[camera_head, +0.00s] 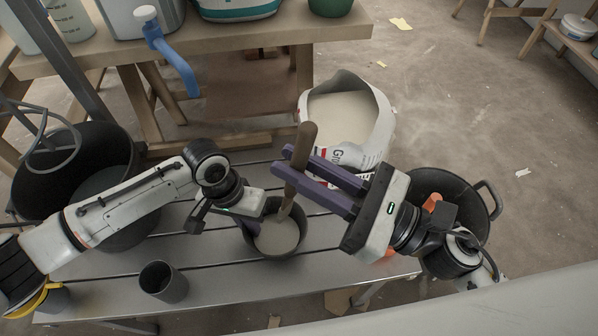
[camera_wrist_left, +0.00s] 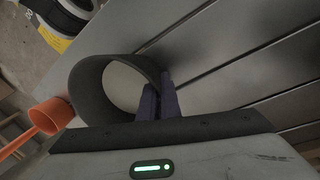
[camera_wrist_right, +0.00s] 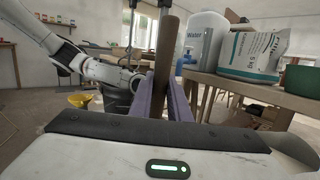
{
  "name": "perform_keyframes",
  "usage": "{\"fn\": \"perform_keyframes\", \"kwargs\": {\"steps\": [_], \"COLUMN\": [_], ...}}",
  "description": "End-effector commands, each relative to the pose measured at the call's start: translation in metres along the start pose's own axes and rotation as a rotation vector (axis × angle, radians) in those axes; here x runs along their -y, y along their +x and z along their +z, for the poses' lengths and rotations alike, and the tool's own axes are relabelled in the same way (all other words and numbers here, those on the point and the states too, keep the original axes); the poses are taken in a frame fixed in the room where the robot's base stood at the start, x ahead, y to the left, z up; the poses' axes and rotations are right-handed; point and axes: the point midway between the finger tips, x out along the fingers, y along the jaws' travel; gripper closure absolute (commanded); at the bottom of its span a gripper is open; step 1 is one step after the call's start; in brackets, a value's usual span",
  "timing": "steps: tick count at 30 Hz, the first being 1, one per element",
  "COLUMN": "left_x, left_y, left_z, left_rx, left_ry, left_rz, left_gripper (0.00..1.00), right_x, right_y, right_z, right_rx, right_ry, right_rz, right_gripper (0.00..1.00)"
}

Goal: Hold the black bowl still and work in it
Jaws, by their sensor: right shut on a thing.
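The black bowl (camera_head: 298,245) stands on the grey slatted bench with a pale grey mix inside. My left gripper (camera_head: 258,212) is at its left rim. In the left wrist view its fingers (camera_wrist_left: 160,97) are close together, with the bowl's wall (camera_wrist_left: 88,95) between them. My right gripper (camera_head: 281,160) is above and right of the bowl, shut on a wooden handle (camera_head: 306,138) that slants down into it. The handle also shows between the fingers in the right wrist view (camera_wrist_right: 166,50). The tool's lower end is hidden in the mix.
An open bag of powder (camera_head: 372,150) stands behind the bowl. A black tub (camera_head: 478,215) with handles is at the right, and a large black bucket (camera_head: 100,150) at the left. A small dark cup (camera_head: 163,282) stands front left. A wooden table (camera_head: 230,38) is behind.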

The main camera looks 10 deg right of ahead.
Motion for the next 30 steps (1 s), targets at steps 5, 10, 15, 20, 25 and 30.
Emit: {"fn": "perform_keyframes", "kwargs": {"steps": [5,10,15,20,25,30], "left_x": [0.002,0.002,0.002,0.001,0.000,0.001], "left_y": [0.001,0.001,0.001,0.000,-0.005,-0.032], "left_z": [0.002,0.002,0.001,0.001,0.000,-0.001], "left_rx": [0.005,0.005,0.004,0.002,0.000,-0.004], "left_ry": [-0.001,-0.001,-0.001,0.000,0.000,0.000], "left_rz": [-0.005,-0.005,-0.004,-0.002,-0.001,-0.001], "left_gripper": [1.00,1.00,0.75,0.75,0.75,0.75], "right_x": [0.000,0.000,0.000,0.000,0.000,0.000], "right_y": [0.001,0.001,0.001,0.001,0.001,0.001], "right_z": [0.007,0.006,0.006,0.006,0.006,0.006], "right_rx": [0.001,0.001,0.001,0.001,0.001,0.001], "right_ry": [-0.001,-0.001,0.000,0.000,0.000,0.000], "right_rz": [0.000,-0.001,-0.001,-0.001,-0.001,-0.001], "right_gripper": [1.00,1.00,1.00,1.00,1.00,1.00]}}
